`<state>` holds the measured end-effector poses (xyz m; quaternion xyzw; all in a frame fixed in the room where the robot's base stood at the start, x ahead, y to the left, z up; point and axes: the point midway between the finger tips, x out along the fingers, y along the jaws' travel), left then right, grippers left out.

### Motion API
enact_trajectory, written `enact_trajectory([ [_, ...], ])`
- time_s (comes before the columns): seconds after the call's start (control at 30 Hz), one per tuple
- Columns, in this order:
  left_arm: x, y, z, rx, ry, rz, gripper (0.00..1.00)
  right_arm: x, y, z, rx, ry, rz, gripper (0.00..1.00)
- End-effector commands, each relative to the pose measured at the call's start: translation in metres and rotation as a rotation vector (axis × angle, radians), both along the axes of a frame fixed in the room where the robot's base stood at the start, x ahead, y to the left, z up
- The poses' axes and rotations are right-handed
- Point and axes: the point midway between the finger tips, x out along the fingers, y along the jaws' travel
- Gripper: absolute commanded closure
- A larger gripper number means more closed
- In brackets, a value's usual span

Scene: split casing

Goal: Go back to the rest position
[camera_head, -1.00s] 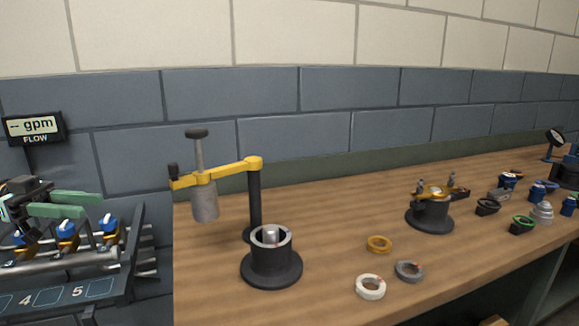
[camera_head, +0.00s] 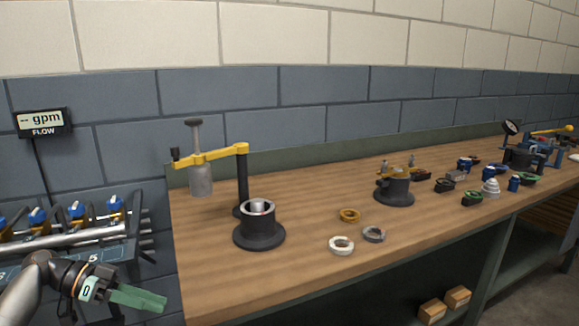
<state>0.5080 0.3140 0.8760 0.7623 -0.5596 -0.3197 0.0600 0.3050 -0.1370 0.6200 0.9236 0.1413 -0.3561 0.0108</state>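My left gripper (camera_head: 140,298) has green fingers and is at the lower left, in front of the valve manifold and to the left of the bench. Its fingers overlap from this angle, so I cannot tell if they are apart. I see nothing held in it. My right gripper is not in view.
The wooden bench (camera_head: 300,200) carries a yellow-armed press (camera_head: 212,155), a dark round fixture (camera_head: 259,235), loose rings (camera_head: 341,245) and a second fixture (camera_head: 394,190). The manifold (camera_head: 70,240) with blue-handled valves stands at left. Wooden blocks (camera_head: 432,310) lie below the bench.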

Motion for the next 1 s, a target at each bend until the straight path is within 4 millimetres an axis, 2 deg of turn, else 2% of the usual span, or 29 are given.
enact_trajectory([
  [0.03,-0.005,-0.016,-0.041,0.055,0.066,0.026,0.6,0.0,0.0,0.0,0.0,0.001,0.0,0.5],
  [0.1,-0.012,-0.033,-0.091,0.139,0.135,0.075,0.6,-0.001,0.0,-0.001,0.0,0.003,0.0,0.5],
  [0.17,-0.022,-0.048,-0.134,0.211,0.182,0.119,0.6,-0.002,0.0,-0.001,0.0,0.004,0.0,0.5],
  [0.2,-0.031,-0.057,-0.162,0.259,0.207,0.151,0.6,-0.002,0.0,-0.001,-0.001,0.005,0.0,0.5],
  [0.3,-0.057,-0.081,-0.22,0.364,0.237,0.234,0.6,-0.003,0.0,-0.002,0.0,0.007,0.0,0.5],
  [0.4,-0.086,-0.103,-0.264,0.441,0.233,0.319,0.6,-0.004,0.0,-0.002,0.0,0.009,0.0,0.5],
  [0.5,-0.117,-0.124,-0.292,0.488,0.201,0.408,0.6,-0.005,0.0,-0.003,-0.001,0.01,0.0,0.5],
  [0.6,-0.144,-0.143,-0.303,0.508,0.149,0.501,0.6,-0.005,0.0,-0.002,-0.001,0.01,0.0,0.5],
  [0.7,-0.165,-0.157,-0.3,0.505,0.093,0.588,0.6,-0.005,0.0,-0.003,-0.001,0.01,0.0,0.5],
  [0.87,-0.191,-0.171,-0.283,0.481,0.01,0.703,0.6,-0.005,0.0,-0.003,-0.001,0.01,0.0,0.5],
  [1.0,-0.209,-0.178,-0.259,0.452,-0.057,0.791,0.6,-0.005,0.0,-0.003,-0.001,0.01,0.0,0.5],
])
